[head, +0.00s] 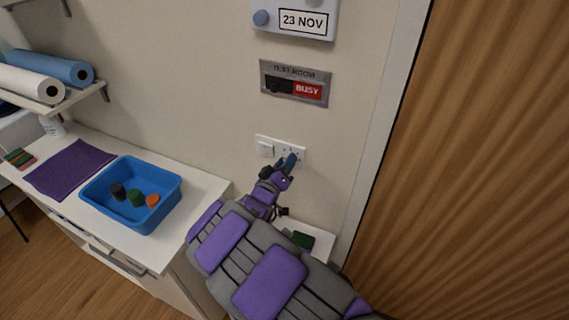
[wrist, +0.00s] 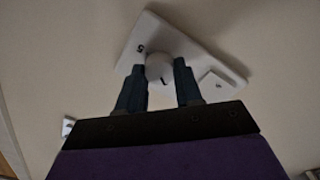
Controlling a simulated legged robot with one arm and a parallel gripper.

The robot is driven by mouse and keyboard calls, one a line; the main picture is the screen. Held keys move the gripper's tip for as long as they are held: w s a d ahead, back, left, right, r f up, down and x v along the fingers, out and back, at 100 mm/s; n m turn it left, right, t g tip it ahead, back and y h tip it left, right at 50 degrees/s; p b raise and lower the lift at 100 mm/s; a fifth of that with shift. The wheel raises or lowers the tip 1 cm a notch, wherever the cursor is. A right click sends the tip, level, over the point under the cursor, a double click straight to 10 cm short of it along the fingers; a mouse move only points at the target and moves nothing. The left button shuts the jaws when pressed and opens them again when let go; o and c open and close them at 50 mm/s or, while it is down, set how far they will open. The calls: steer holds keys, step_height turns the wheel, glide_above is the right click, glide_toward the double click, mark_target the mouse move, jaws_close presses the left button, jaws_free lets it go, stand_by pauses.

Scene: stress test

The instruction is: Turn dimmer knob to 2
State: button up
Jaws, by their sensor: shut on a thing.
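The dimmer knob (wrist: 159,67) is a round white knob on a white wall plate (wrist: 190,42). A dark mark shows on its lower part, and the plate carries a "5" to its upper left in the wrist view. My gripper (wrist: 161,82) has its two dark fingers on either side of the knob, shut on it. The other numbers on the plate are too small or hidden to read.
Above are a "BUSY" sign (head: 296,83) and a "23 NOV" panel (head: 303,20). A door (head: 465,170) stands at the right. A counter with a blue tray (head: 168,206) is at the left.

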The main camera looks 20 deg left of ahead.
steer(key=c, duration=0.4)
steer(key=shift+p, duration=0.35)
steer(key=shift+f+p, duration=0.15)
steer(key=shift+p, duration=0.2)
steer(key=o, duration=1)
steer(key=shift+a, duration=0.25)
steer(key=shift+o, duration=0.2)
steer(key=shift+d, duration=0.1)
